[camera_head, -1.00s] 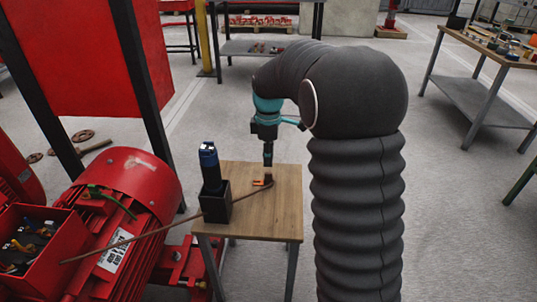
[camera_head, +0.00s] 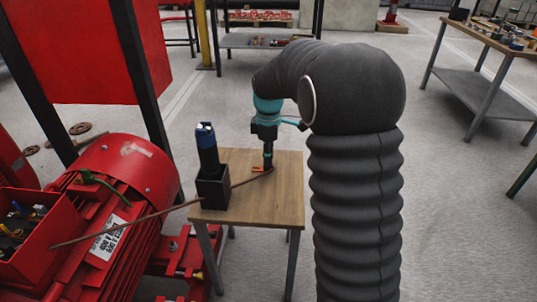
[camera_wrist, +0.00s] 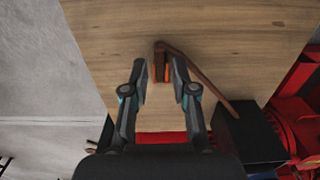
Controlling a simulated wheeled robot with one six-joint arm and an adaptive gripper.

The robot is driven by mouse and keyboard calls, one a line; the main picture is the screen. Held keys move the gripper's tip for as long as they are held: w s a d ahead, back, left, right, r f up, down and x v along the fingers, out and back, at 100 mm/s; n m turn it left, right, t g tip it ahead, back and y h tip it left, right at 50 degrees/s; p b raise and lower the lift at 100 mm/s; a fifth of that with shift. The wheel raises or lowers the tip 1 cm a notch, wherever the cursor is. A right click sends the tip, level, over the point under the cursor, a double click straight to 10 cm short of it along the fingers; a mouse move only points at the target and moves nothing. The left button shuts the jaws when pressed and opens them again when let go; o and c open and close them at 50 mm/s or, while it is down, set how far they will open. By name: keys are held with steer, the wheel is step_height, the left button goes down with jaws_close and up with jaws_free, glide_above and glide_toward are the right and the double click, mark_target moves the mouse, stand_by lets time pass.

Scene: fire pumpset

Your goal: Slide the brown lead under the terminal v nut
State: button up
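The brown lead (camera_head: 125,226) runs from the open red box (camera_head: 38,240) on the red motor, past a black holder, to the small wooden table. Its far end rests at an orange clip (camera_head: 257,169) below my gripper (camera_head: 268,166). In the wrist view the lead (camera_wrist: 205,78) bends at the orange clip (camera_wrist: 162,67). My gripper's two fingers (camera_wrist: 160,64) stand apart, with the clip and lead end showing between and beyond the tips. I cannot tell contact. The terminal v nut cannot be made out; small coloured parts show inside the red box.
The black holder (camera_head: 212,191) on the table's left side carries an upright blue and black tool (camera_head: 206,150). The small wooden table (camera_head: 270,208) is otherwise bare. A green lead (camera_head: 100,183) lies on the motor (camera_head: 145,170). A workbench stands at the upper right.

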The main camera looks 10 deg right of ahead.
jaws_close()
steer(key=shift+r, duration=0.15)
steer(key=shift+r+p, duration=3.15)
steer(key=shift+r, duration=0.55)
steer(key=shift+r+p, duration=0.3)
steer(key=shift+r, duration=0.9)
